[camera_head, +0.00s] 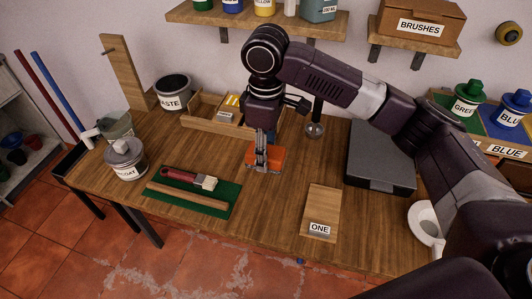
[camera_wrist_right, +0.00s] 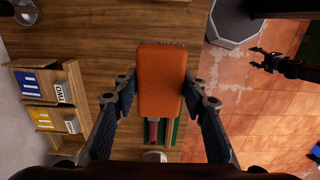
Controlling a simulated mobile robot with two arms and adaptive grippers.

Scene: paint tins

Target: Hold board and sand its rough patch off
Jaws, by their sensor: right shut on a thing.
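My right gripper (camera_head: 262,165) is shut on an orange block (camera_head: 278,158) over the middle of the workbench. In the right wrist view the orange block (camera_wrist_right: 160,80) sits between the two fingers. Its underside is hidden. A flat wooden board (camera_head: 322,200) labelled ONE lies at the front of the bench, right of the gripper and apart from it. I cannot make out a rough patch on it. A dark gripper, apparently my left one (camera_wrist_right: 268,62), shows in the right wrist view over the floor; its finger opening is unclear.
A green mat (camera_head: 222,206) holds a red-handled brush (camera_head: 186,176) and a wooden stick (camera_head: 187,196). A wooden rack (camera_head: 200,122), waste bucket (camera_head: 173,92) and dark case (camera_head: 380,160) stand behind. Bench around the board is clear.

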